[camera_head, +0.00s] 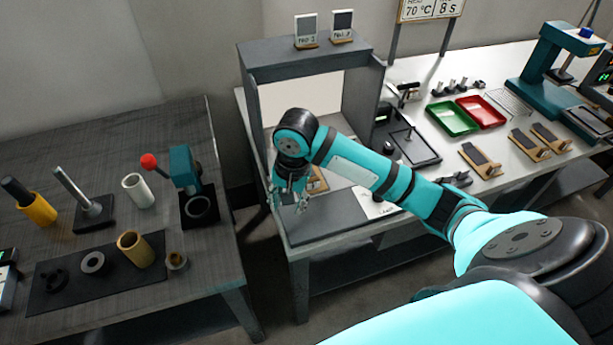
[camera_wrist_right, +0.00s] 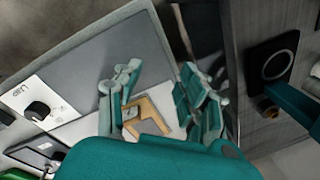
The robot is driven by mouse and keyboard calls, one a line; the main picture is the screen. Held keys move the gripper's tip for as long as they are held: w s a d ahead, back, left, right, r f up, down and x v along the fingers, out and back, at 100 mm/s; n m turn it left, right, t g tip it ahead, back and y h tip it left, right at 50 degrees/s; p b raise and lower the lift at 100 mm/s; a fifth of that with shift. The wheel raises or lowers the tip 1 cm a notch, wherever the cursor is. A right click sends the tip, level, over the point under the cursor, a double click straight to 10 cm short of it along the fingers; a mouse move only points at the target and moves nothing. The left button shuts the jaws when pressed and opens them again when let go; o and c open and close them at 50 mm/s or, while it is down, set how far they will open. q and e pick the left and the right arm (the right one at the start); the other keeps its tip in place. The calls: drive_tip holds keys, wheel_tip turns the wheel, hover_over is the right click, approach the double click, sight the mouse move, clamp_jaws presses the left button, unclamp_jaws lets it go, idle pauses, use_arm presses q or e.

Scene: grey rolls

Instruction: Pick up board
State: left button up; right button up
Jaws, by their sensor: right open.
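A small wooden board (camera_head: 318,184) with a grey patch lies on the table inside the grey frame, partly hidden by my right arm. In the right wrist view the board (camera_wrist_right: 152,112) shows its tan edge and grey face between my fingers. My right gripper (camera_head: 290,203) is above the table's left end, pointing down and open. In the right wrist view its fingers (camera_wrist_right: 170,95) stand apart with nothing held; the board appears beyond them, and I cannot tell whether they touch it. My left gripper is not in view.
The grey frame (camera_head: 262,125) stands around the board. Similar boards (camera_head: 480,160) lie to the right, near green (camera_head: 452,119) and red (camera_head: 481,112) trays. A dark table (camera_head: 200,290) with a teal press (camera_head: 185,167) is at left, across a gap.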

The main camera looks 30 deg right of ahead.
drive_tip(key=w+d+r+m+g, duration=0.1)
drive_tip(key=w+d+r+m, duration=0.4)
drive_tip(key=d+r+m, duration=0.55)
drive_tip(key=p, duration=0.1)
hover_over(312, 179)
drive_tip(key=shift+n+h, duration=0.25)
drive_tip(key=shift+h, duration=0.15)
drive_tip(key=f, duration=1)
drive_tip(key=shift+s+d, duration=0.3)
drive_tip(key=shift+s, duration=0.1)
drive_tip(key=shift+w+a+f+p, duration=0.1)
drive_tip(key=shift+f+p, duration=0.05)
drive_tip(key=shift+f, duration=0.85)
drive_tip(key=shift+w+a+f+p, duration=0.15)
drive_tip(key=shift+f, duration=0.8)
drive_tip(key=shift+w+a+f+p, duration=0.1)
drive_tip(key=shift+f+p, duration=0.05)
drive_tip(key=shift+f, duration=0.85)
clamp_jaws()
